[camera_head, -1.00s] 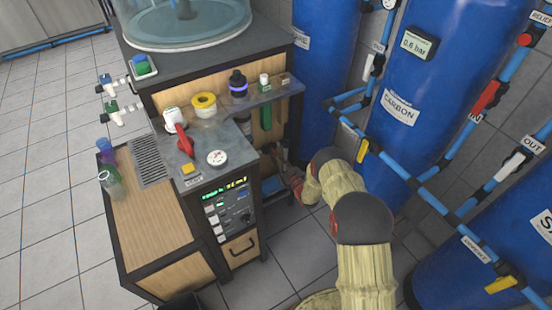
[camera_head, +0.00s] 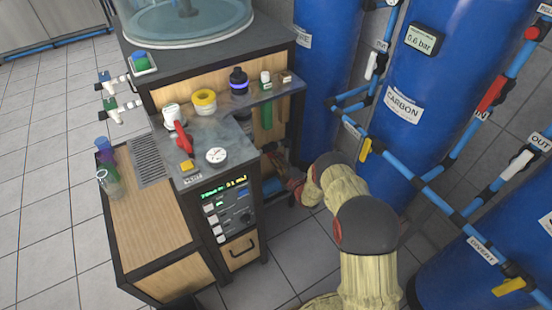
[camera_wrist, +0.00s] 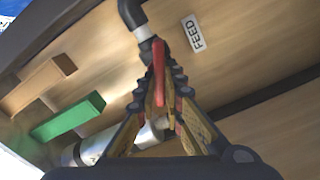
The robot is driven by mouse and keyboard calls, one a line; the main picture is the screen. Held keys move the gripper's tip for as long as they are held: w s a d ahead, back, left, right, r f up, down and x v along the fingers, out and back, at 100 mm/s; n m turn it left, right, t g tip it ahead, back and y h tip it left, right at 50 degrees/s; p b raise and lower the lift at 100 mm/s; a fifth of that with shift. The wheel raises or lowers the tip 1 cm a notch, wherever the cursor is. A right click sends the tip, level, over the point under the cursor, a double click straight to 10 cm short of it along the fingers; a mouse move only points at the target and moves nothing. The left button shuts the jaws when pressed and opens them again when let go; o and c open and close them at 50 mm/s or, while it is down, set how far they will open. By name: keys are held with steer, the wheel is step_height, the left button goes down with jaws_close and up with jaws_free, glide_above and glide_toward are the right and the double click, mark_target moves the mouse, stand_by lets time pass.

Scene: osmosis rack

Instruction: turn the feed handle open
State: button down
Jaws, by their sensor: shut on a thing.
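The feed handle (camera_wrist: 157,58) is a red lever in the wrist view, below a black pipe elbow and beside a white FEED label (camera_wrist: 193,33). My gripper (camera_wrist: 167,85) is shut on the red handle, with one finger on each side of it. A metal pipe fitting (camera_wrist: 150,133) shows behind the fingers. In the head view my gripper (camera_head: 290,184) reaches into the open side of the wooden cabinet under the shelf. The handle cannot be made out there.
The cabinet's shelf (camera_head: 262,95) and a green block (camera_wrist: 68,117) are close to my gripper. Tiled floor (camera_head: 298,240) is clear in front of the cabinet.

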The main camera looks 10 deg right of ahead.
steer(key=n, duration=0.5)
steer(key=shift+a+f, duration=0.1)
steer(key=shift+f, duration=0.05)
stand_by(0.4)
steer(key=c, duration=1.9)
jaws_free()
steer(key=v, duration=1.2)
